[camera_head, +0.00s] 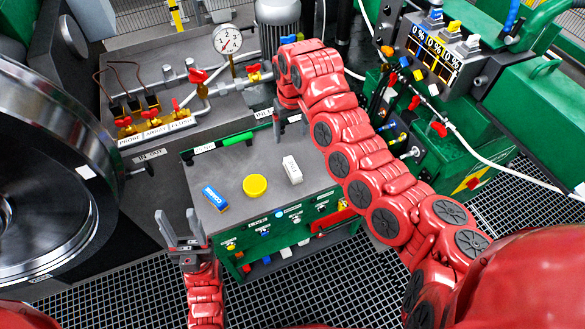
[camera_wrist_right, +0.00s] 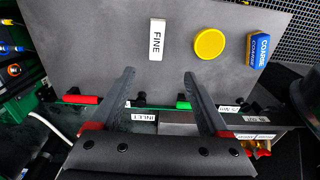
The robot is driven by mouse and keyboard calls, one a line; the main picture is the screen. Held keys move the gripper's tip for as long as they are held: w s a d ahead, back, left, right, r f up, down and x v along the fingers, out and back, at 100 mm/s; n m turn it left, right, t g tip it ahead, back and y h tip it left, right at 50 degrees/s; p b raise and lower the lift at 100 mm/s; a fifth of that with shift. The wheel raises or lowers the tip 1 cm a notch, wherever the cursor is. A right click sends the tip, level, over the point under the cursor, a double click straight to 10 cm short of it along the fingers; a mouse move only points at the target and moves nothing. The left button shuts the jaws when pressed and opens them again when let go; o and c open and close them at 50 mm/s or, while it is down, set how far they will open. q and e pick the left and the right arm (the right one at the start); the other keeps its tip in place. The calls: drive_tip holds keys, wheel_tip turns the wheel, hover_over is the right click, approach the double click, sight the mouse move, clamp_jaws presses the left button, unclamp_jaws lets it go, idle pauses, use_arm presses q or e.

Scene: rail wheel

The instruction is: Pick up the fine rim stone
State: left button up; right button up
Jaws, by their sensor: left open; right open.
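The fine rim stone (camera_head: 292,169) is a small white block on the grey top of the green cabinet (camera_head: 222,214). In the right wrist view the stone (camera_wrist_right: 157,39) carries the word FINE and lies just beyond the fingertips, roughly between their lines. My right gripper (camera_wrist_right: 159,76) is open and empty, with clear space between its fingers and the stone. In the head view it is partly hidden at the cabinet's back edge, above the stone. My left gripper (camera_head: 181,228) is open and empty at the cabinet's front left corner, away from the stone.
A yellow disc (camera_head: 255,186) and a blue COARSE block (camera_head: 214,198) lie left of the stone, apart from it. A green cylindrical handle (camera_head: 237,139) is along the cabinet's back edge. A large metal wheel (camera_head: 45,190) stands at left. The grey top around the stone is clear.

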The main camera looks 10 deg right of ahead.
drive_tip(key=b, duration=0.2)
hover_over(293, 166)
drive_tip(key=s, duration=0.1)
wheel_tip(293, 166, down, 10)
drive_tip(key=shift+a, duration=0.1)
drive_tip(key=shift+f+p, duration=0.4)
drive_tip(key=shift+p, duration=0.4)
drive_tip(key=shift+f, duration=0.5)
drive_tip(key=shift+w+f+p, duration=0.25)
drive_tip(key=shift+f+p, duration=0.4)
drive_tip(key=shift+f, duration=0.1)
drive_tip(key=shift+w+f, duration=0.2)
drive_tip(key=shift+f, duration=0.5)
drive_tip(key=shift+f+p, duration=0.35)
drive_tip(key=shift+f, duration=0.85)
